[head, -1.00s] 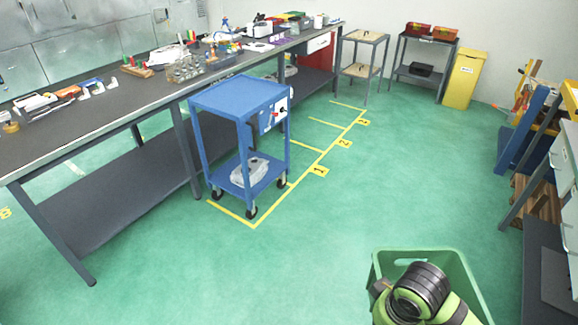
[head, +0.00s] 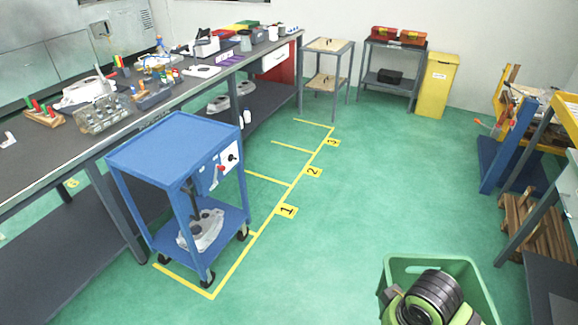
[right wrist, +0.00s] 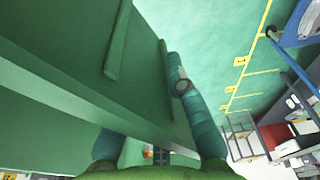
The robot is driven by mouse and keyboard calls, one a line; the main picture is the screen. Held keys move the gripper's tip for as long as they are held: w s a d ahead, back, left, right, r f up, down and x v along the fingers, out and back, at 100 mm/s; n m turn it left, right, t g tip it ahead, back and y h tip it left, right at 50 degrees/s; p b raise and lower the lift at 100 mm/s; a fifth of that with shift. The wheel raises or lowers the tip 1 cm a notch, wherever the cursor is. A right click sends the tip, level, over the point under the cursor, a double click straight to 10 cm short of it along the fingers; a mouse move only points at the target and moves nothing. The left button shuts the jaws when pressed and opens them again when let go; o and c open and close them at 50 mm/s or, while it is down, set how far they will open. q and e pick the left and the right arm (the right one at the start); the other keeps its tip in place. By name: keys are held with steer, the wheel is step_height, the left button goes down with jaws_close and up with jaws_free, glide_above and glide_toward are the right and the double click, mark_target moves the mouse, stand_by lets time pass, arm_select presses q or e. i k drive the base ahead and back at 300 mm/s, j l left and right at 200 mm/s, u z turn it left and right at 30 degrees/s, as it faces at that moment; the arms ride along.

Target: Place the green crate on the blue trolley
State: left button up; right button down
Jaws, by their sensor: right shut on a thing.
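The green crate (head: 468,267) is at the bottom right of the head view, held up in front of me; my right wrist covers much of it. My right gripper (right wrist: 150,130) is shut on the crate, whose green wall (right wrist: 85,60) fills the left of the right wrist view. The blue trolley (head: 176,143) stands at the left of the head view, apart from the crate. Its top shelf is bare. A grey casting (head: 201,232) lies on its lower shelf. My left gripper is not in view.
A long workbench (head: 62,150) with tools and castings runs behind the trolley. Yellow floor lines mark bays labelled 1, 2 and 3. The green floor (head: 350,190) ahead is clear. A yellow bin (head: 436,85) stands at the back; shelving and wood (head: 535,225) are at the right.

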mark_target(179, 146)
steer(key=i+u, duration=0.25)
steer(key=i, duration=0.55)
steer(key=i+u, duration=0.3)
steer(key=i, duration=0.45)
steer(key=i+l+u, duration=0.1)
steer(key=i+u, duration=0.25)
steer(key=i, duration=0.15)
steer(key=i+l+u, duration=0.4)
steer(key=i, duration=0.15)
steer(key=j+u, duration=0.1)
steer(key=u, duration=0.85)
